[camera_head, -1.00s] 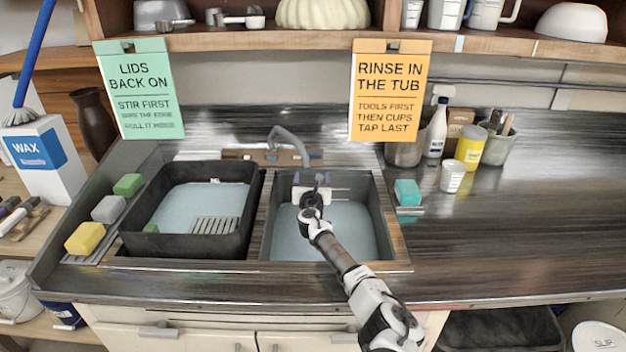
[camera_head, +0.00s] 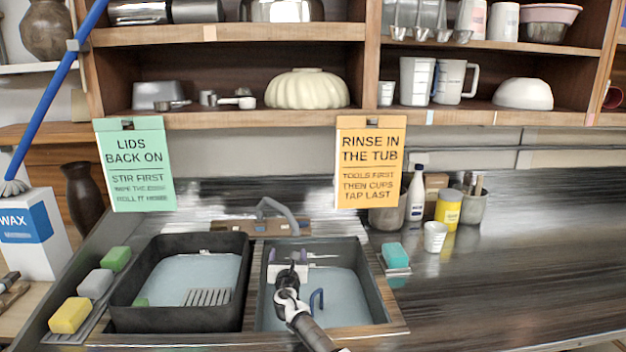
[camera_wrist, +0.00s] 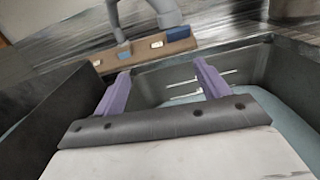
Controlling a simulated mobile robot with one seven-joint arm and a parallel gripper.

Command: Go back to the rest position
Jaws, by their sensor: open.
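My gripper (camera_head: 288,257) is over the back part of the right sink basin (camera_head: 378,290), below the grey tap (camera_head: 280,212). In the wrist view its two purple fingers (camera_wrist: 160,88) are spread apart with nothing between them. Beyond the fingers the wrist view shows the basin's back wall and the tap base (camera_wrist: 155,48). A blue curved handle-like thing (camera_head: 317,300) shows in the right basin, just right of my arm; what it belongs to is unclear.
A black tub (camera_head: 122,300) sits in the left basin. Sponges (camera_head: 70,315) lie left of it, and a teal sponge (camera_head: 396,255) lies right of the sink. Bottles and cups stand at the back right. Shelves (camera_head: 230,118) overhang the counter. The right counter (camera_head: 500,290) is largely clear.

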